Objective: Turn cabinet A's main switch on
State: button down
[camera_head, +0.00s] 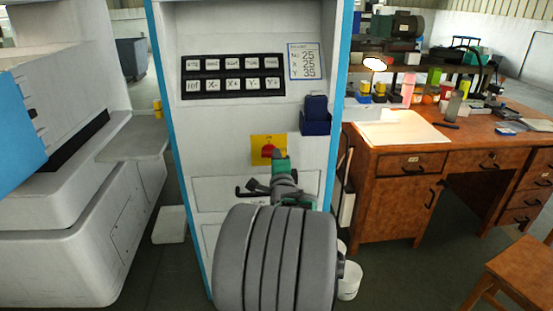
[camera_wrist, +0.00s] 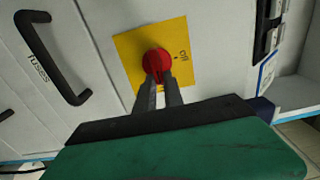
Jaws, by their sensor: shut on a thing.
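The main switch is a red rotary knob (camera_head: 267,149) on a yellow plate (camera_head: 258,141), set on the front of the white cabinet (camera_head: 250,29) with blue edges. In the wrist view the red knob (camera_wrist: 156,62) sits on the yellow plate (camera_wrist: 181,38), which carries small dark lettering. My gripper (camera_wrist: 160,78) is shut on the lower part of the knob, with one dark finger on each side of its grip. In the head view my gripper (camera_head: 280,158) is at the knob, and my arm hides the cabinet front below it.
A black drawer handle (camera_wrist: 53,58) is left of the plate in the wrist view. Above the switch are a black button panel (camera_head: 233,76) and a dark blue holder (camera_head: 315,121). A wooden desk (camera_head: 390,199) stands at the right, and a white machine (camera_head: 75,220) at the left.

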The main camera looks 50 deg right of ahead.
jog(key=shift+r, duration=0.1)
jog(key=c, duration=1.5)
grip_release()
jog(key=shift+o, duration=0.2)
jog(key=v, duration=0.7)
jog(key=shift+s+a, duration=0.25)
jog(key=shift+a, duration=0.05)
